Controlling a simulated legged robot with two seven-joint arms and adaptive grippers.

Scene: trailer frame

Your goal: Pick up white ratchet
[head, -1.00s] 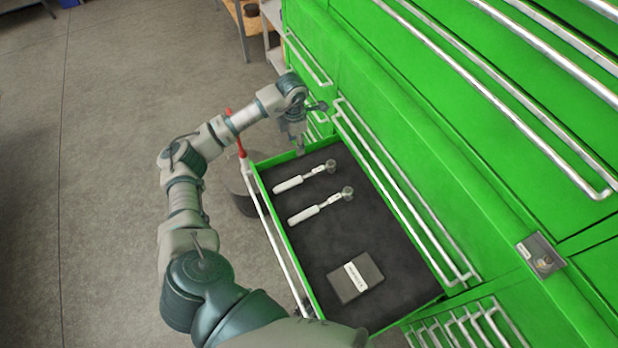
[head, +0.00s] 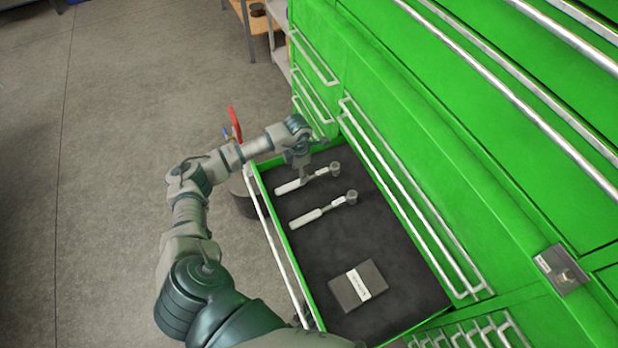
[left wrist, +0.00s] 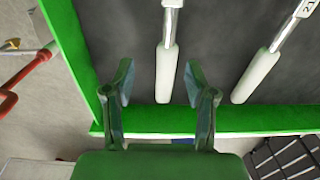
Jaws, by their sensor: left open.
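Two ratchets with white handles lie on the dark liner of an open green drawer (head: 402,318). The far ratchet (head: 290,186) is partly covered by my left gripper (head: 303,176) in the head view. The near ratchet (head: 308,218) lies apart from it, in full view. In the left wrist view my left gripper (left wrist: 160,85) is open and empty, its fingers on either side of the far ratchet's white handle (left wrist: 167,75). The fingers look above the handle, not closed on it. The near ratchet's handle (left wrist: 256,77) is to the right. My right gripper is not in view.
A dark box with a white label (head: 357,286) lies in the drawer's near part. The green cabinet (head: 440,130) with metal rail handles rises at the right. A red-handled item (head: 235,124) stands beyond the drawer. The drawer's middle is clear.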

